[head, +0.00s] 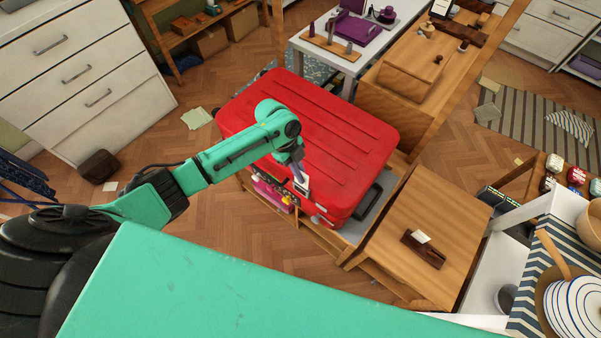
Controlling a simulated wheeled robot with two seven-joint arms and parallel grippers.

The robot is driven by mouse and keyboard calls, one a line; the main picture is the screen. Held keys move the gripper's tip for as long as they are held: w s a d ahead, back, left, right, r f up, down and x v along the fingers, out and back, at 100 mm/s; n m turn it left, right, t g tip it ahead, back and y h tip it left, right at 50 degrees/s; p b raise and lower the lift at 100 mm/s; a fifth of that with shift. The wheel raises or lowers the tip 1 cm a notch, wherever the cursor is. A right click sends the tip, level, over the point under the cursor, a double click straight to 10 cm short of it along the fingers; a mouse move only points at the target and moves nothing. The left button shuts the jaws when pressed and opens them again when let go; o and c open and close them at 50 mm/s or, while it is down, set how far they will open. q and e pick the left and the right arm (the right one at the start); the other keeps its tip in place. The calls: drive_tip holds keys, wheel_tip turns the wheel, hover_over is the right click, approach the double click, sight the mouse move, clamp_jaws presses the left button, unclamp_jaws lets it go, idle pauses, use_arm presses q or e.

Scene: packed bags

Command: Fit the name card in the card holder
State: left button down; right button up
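A red suitcase (325,135) lies flat on a low wooden bench in the middle of the head view. My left gripper (299,174) is at the suitcase's near side, pointing down. A small white card-like piece (303,186) with a dark patch shows right at its fingertips. I cannot tell whether it is held or fixed to the suitcase, nor whether the fingers are open. A dark wooden block (424,252) with a white slip (421,237) at its top sits on the wooden surface at right. I cannot make out which piece is the card holder. My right gripper is out of view.
Small coloured items (272,192) hang or lie along the suitcase's near side. A white table (365,50) stands behind it. Striped cloth and plates (578,300) are at the lower right. The wooden top (440,210) around the block is mostly clear.

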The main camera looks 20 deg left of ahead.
sight(304, 188)
use_arm(q)
drive_tip(key=shift+f+b, duration=1.2)
drive_tip(key=shift+f, duration=0.45)
drive_tip(key=shift+r, duration=0.1)
drive_tip(key=shift+r+p, duration=1.75)
drive_tip(key=shift+p, duration=0.1)
drive_tip(key=shift+f+b, duration=1.4)
drive_tip(key=shift+f, duration=0.5)
drive_tip(key=c, duration=1)
unclamp_jaws()
drive_tip(key=shift+r, duration=0.1)
